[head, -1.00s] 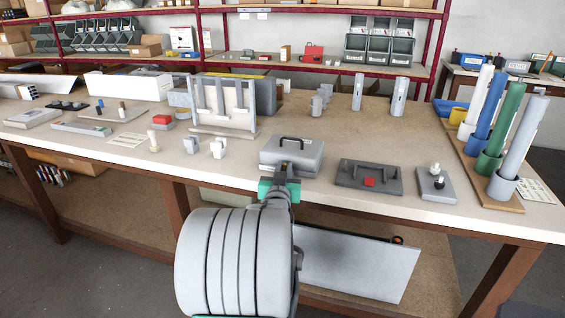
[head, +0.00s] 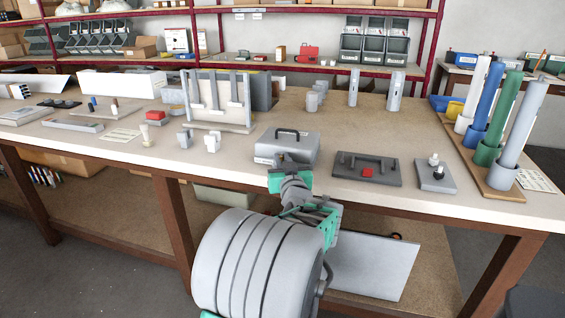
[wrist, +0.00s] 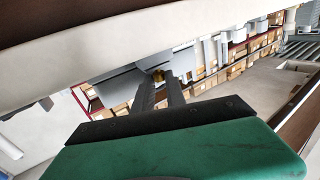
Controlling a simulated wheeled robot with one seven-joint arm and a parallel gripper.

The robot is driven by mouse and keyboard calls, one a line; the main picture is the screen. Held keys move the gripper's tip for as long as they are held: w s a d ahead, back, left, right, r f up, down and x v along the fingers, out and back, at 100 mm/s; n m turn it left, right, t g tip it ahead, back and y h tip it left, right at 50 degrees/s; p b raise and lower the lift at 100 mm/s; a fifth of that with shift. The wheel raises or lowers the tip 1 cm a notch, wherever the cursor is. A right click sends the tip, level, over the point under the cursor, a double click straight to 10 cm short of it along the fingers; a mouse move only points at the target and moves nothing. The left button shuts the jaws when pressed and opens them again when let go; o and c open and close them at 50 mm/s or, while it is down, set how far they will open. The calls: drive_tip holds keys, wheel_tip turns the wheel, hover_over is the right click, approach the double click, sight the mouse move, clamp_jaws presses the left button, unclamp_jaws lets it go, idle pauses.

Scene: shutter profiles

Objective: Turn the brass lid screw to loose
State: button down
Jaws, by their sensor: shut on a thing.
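A grey case with a dark handle (head: 300,149) stands near the front edge of the workbench. My gripper (head: 279,167) is at the lower front of this case, and the green wrist parts hide some of its front. In the wrist view, my gripper's two dark fingers (wrist: 160,82) reach to the case front (wrist: 122,83). The brass lid screw (wrist: 158,74) shows as a small brass spot at the fingertips, and the fingers are closed on it. Its turned angle is too small to read.
The workbench (head: 230,170) has its front edge just below the gripper. Small grey blocks (head: 210,143) stand to the left.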

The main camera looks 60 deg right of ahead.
drive_tip(key=c, duration=1.4)
unclamp_jaws()
